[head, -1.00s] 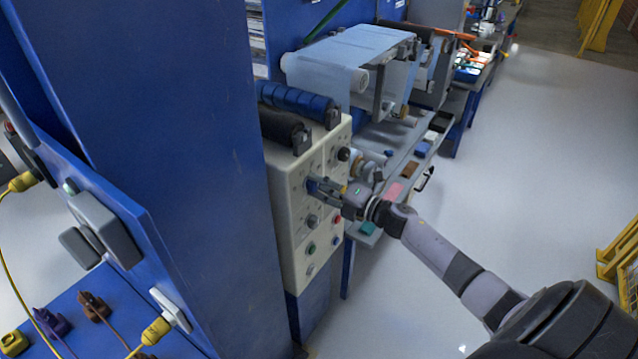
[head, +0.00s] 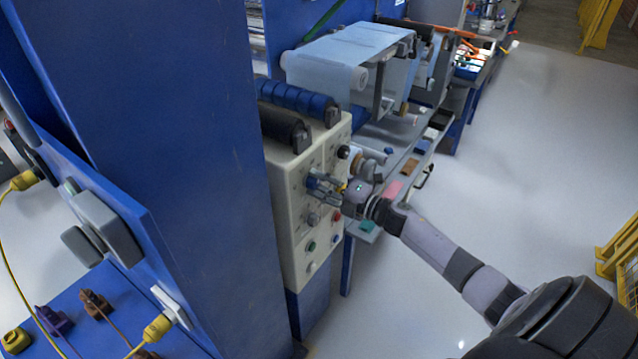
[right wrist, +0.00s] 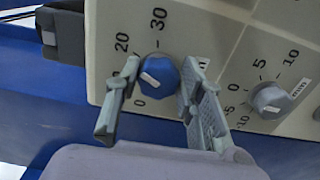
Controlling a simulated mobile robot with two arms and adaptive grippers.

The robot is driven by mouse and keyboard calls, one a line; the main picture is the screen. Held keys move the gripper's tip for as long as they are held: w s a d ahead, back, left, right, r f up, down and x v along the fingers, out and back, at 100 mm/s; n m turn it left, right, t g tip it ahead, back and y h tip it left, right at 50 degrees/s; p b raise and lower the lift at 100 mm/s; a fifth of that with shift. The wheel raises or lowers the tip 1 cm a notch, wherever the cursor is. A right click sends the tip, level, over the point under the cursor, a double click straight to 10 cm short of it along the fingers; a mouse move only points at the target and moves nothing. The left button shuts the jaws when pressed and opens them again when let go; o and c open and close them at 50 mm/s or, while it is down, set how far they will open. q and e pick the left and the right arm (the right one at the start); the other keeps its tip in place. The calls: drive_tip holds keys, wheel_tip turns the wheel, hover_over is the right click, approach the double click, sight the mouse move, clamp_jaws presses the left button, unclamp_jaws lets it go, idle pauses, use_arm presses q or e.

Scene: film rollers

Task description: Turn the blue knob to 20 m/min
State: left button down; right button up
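The blue knob (right wrist: 160,76) is on the cream control panel, with a white pointer mark on its face. In the right wrist view its scale shows 0, 20 and 30. The white mark slants toward the stretch between 0 and 20, where my finger covers part of the scale. My right gripper (right wrist: 157,108) is open, with one finger on each side of the knob. A gap shows at the left finger; whether the right finger touches cannot be told. In the head view my right gripper (head: 325,187) is at the panel (head: 289,237). My left gripper is not in view.
A second, grey knob (right wrist: 270,99) sits right of the blue one in the right wrist view. In the head view, dark and blue rollers (head: 298,101) top the panel. A blue column (head: 185,150) stands close on the left. Floor on the right is open.

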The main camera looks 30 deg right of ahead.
drive_tip(key=o, duration=0.4)
drive_tip(key=shift+s, duration=0.1)
drive_tip(key=v, duration=1.1)
drive_tip(key=shift+s+d, duration=0.2)
drive_tip(key=shift+s, duration=0.15)
